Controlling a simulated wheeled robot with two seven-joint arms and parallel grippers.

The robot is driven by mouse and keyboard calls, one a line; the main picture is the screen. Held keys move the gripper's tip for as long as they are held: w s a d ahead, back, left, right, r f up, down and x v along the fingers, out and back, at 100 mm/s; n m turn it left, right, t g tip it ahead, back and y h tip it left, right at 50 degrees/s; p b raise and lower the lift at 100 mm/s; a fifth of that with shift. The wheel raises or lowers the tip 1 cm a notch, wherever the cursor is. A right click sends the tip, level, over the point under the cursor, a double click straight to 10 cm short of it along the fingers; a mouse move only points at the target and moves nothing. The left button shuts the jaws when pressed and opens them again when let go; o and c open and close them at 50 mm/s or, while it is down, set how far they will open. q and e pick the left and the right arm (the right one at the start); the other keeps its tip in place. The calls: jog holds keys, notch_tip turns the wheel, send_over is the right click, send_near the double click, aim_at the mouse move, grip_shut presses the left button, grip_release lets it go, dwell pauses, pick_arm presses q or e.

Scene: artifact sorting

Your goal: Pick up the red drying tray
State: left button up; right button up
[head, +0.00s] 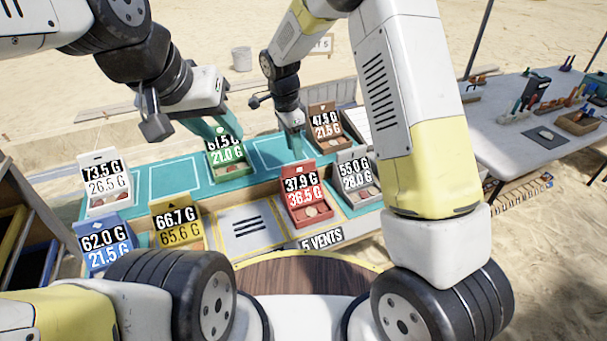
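The red drying tray (322,210) sits in the front row of the table, right of centre. It has an upright label card reading 37.9 G and 36.5 G and holds small pale pieces. My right gripper (293,145) points down above the teal mat, behind the red tray and apart from it. My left gripper (212,130) is further left, over the back edge of the green tray (230,171), partly covering its card. I cannot tell whether either gripper's fingers are apart. Neither visibly holds anything.
A white tray (108,205), a blue tray (105,262) and a yellow tray (178,238) stand at left. A brown tray (328,142) and a grey tray (360,193) flank the red one's right side. A vented panel (245,228) lies left of it. A tool table (530,150) stands right.

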aim_at(298, 163)
jog(key=f, duration=0.4)
jog(key=d+f, duration=0.1)
jog(key=f, duration=0.2)
jog(key=shift+w+d, duration=0.1)
grip_shut()
dwell(1.2)
